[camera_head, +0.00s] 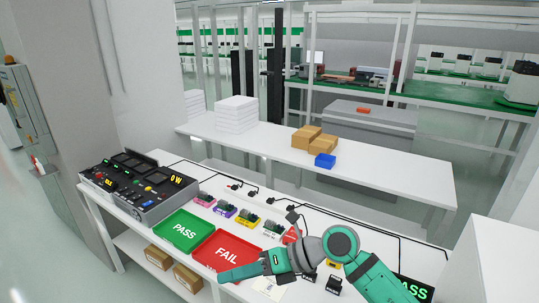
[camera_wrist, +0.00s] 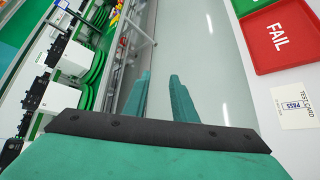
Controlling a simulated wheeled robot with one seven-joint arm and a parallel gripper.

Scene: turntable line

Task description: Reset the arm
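My arm is teal and dark grey, and it reaches in from the lower right of the head view over the front of the white table (camera_head: 320,225). My gripper (camera_head: 228,275) points left at the table's front edge, just below the red FAIL tray (camera_head: 240,243). In the wrist view my gripper (camera_wrist: 160,84) shows two teal fingers with a gap between them and nothing in it. The grey floor lies beyond the fingertips. Part of the tabletop is hidden behind my arm.
A green PASS tray (camera_head: 178,230) lies left of the FAIL tray. A control box (camera_head: 140,190) stands at the table's left end. Small coloured fixtures (camera_head: 223,209) line the middle. A test card (camera_wrist: 295,107) lies near the FAIL tray. A back table holds cardboard boxes (camera_head: 306,134).

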